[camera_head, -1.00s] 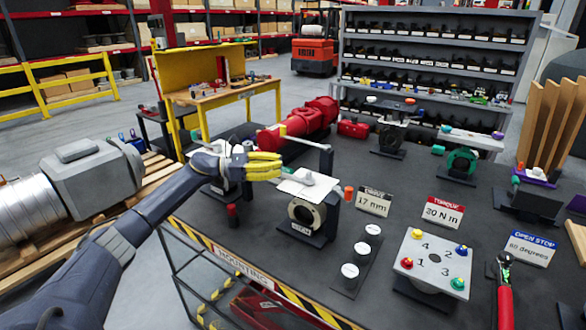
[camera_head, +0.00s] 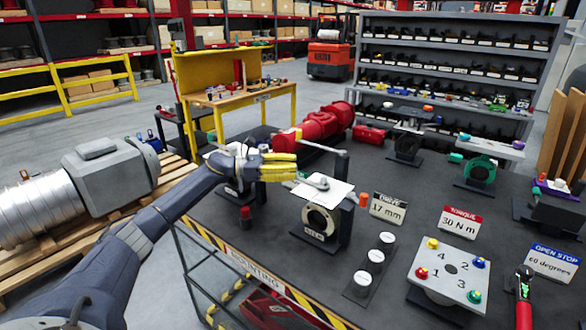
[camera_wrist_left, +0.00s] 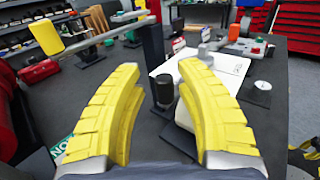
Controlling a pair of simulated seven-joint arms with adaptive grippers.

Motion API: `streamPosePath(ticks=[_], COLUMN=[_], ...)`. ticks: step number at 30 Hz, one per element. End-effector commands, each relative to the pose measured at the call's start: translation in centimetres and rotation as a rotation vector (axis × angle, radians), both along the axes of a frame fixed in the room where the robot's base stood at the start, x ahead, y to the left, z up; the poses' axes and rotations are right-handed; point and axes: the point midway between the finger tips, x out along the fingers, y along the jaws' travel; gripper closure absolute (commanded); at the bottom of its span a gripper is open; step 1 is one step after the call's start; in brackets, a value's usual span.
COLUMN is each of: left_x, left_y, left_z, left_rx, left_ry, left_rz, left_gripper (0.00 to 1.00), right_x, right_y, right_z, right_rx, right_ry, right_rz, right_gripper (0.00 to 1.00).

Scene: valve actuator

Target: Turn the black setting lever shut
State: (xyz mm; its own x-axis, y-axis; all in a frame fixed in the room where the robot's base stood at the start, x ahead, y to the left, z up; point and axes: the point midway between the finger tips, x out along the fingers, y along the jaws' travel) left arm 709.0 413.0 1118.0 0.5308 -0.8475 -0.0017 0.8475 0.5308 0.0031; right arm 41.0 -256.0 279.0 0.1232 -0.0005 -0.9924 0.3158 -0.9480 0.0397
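My left gripper (camera_head: 290,167) reaches over the bench from the left, beside the valve body (camera_head: 318,220) with a round bore. Its yellow fingers are apart and empty in the left wrist view (camera_wrist_left: 165,100). A short black cylindrical grip (camera_wrist_left: 163,88) shows beyond and between them; it may be the setting lever's end, but I cannot tell for sure. A pale part lies below it, partly hidden by the right finger. A white sheet (camera_head: 335,193) lies on the valve with a grey fitting (camera_head: 318,182) on it. My right gripper is not in view.
A grey bar with a yellow end (camera_wrist_left: 44,36) runs to a black post (camera_wrist_left: 154,55) close beyond the fingers. A red cylinder (camera_head: 325,122) lies behind. Signs, white discs (camera_head: 375,256) and a numbered plate (camera_head: 448,268) stand to the right.

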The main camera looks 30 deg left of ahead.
Motion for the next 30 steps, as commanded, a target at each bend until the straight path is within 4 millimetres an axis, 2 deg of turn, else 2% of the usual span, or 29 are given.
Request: streamPosePath(ticks=[8, 13, 30], left_x=[-0.1, -0.5, -5.2], left_y=[-0.3, 0.4, 8.1], left_z=[-0.1, -0.1, -0.1], left_rx=[-0.003, -0.002, -0.002], left_ry=[0.001, 0.002, 0.002], left_rz=[-0.007, -0.007, -0.004], left_gripper=[0.59, 0.59, 0.59], right_x=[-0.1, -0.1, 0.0], right_y=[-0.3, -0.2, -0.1], right_z=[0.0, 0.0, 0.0], right_rx=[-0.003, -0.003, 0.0], right_ry=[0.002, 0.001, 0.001], right_rz=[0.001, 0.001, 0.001], right_gripper=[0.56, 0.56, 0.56])
